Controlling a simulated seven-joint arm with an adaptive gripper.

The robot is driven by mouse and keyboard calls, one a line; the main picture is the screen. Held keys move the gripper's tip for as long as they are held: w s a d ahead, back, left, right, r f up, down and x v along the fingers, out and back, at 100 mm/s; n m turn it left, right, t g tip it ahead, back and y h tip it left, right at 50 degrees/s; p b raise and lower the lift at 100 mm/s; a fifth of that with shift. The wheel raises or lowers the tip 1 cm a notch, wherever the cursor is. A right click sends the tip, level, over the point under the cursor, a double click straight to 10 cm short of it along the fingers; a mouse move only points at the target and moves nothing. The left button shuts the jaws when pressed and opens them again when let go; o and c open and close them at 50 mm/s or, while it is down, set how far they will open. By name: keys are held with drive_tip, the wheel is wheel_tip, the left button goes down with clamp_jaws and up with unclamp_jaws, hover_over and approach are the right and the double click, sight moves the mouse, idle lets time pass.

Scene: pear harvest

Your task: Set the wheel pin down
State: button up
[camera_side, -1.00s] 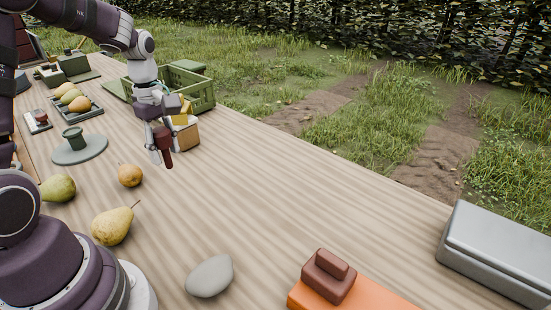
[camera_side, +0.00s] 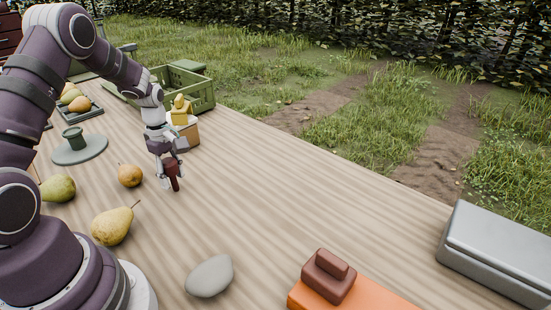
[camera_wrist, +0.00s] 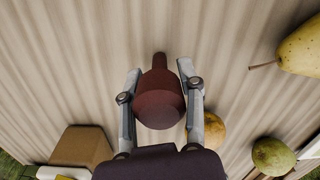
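The wheel pin (camera_side: 172,170) is a dark red-brown piece with a thick round head and a narrower stem. In the wrist view the pin (camera_wrist: 158,100) lies between the two fingers, head toward the camera and stem pointing away. My gripper (camera_side: 170,180) is shut on it, with the fingers against the sides of its head; in the wrist view the gripper (camera_wrist: 160,72) shows both fingers. The pin points down over the wooden table (camera_side: 270,215). I cannot tell whether its lower end touches the wood.
An orange pear (camera_side: 130,175), a green pear (camera_side: 58,188) and a yellow pear (camera_side: 112,226) lie to the left. A cardboard box (camera_side: 188,132) and green crate (camera_side: 205,94) stand behind. A grey stone (camera_side: 209,276) lies in front. The table's middle right is clear.

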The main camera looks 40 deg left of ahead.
drive_tip(key=o, duration=0.4)
wheel_tip(320, 180, up, 12)
drive_tip(key=shift+f, duration=0.1)
drive_tip(key=s+d+r+m+t, duration=0.2)
drive_tip(key=d+m, duration=0.3)
drive_tip(key=m, duration=0.2)
drive_tip(key=s+d+r+m+t, duration=0.1)
drive_tip(key=s+d+r+m, duration=0.1)
drive_tip(key=d+m, duration=0.4)
drive_tip(key=s+d+r+m+t, duration=0.2)
drive_tip(key=s+d+r+m, duration=0.1)
drive_tip(key=d+m, duration=0.3)
drive_tip(key=shift+s+d+m+t, duration=0.1)
drive_tip(key=shift+s+m+t, duration=0.15)
drive_tip(key=shift+m, duration=0.75)
